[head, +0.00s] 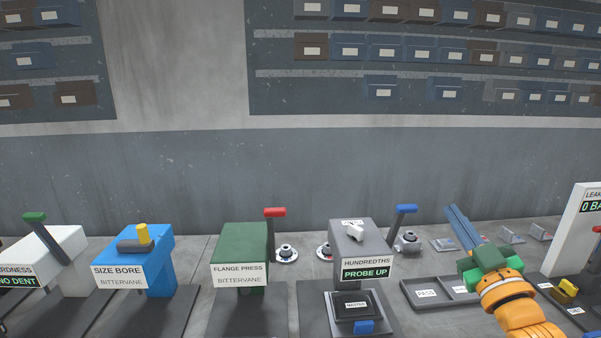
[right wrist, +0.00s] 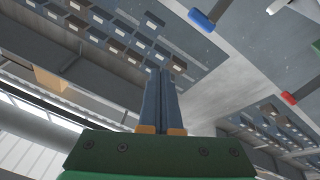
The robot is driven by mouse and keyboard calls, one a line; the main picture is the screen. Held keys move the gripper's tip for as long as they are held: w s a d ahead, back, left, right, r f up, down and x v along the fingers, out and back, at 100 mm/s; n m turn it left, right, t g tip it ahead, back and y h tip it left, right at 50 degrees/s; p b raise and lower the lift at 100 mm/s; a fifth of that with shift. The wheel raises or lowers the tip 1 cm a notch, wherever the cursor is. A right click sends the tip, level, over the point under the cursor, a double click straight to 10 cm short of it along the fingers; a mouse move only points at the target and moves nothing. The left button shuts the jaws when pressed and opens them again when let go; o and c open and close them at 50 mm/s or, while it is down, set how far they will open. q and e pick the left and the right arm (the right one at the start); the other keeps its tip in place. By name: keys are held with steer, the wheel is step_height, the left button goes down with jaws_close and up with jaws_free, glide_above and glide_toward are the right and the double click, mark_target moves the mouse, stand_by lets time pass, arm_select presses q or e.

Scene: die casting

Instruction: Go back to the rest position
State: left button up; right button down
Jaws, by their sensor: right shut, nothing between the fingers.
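My right gripper (head: 462,228) is raised above the bench at the right of the head view, its long blue-grey fingers pointing up and to the left. The fingers are shut with nothing between them. The right wrist view also shows the shut fingers (right wrist: 161,98), with shelves and wall behind them. My left gripper is in neither view.
Along the bench stand a white hardness tester (head: 52,245), a blue size bore station (head: 147,262), a green flange press (head: 240,250) and a grey hundredths gauge (head: 357,242) reading "PROBE UP". A pass tray (head: 407,292) and a white leak tester (head: 577,235) flank my right arm.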

steer(key=s+a+f+m+g, duration=0.1)
steer(key=s+a+f+g, duration=0.15)
steer(key=f, duration=0.55)
steer(key=s+a+f+g, duration=0.2)
steer(key=f+g, duration=0.1)
steer(key=f, duration=0.5)
steer(key=s+a+f+m+g, duration=0.1)
steer(key=s+a+f+g, duration=0.15)
steer(key=f, duration=0.55)
steer(key=s+a+f+m+g, duration=0.1)
steer(key=s+f+g, duration=0.25)
steer(key=s, duration=0.35)
steer(key=s+a+f+g+h, duration=0.1)
steer(key=s+a+f+g, duration=0.15)
steer(key=s+f, duration=0.35)
steer(key=s+a+f+m+g, duration=0.1)
steer(key=s+f+g, duration=0.3)
steer(key=s, duration=0.5)
step_height(320, 180, down, 17)
steer(key=s+g, duration=0.1)
steer(key=s, duration=0.2)
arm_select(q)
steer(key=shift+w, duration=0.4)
arm_select(e)
steer(key=s+d+f+g, duration=0.1)
steer(key=s+d+f, duration=0.1)
steer(key=s+f, duration=0.7)
steer(key=shift+s+d+f+g, duration=0.25)
steer(key=shift+s+f+g, duration=0.1)
steer(key=shift+s, duration=0.7)
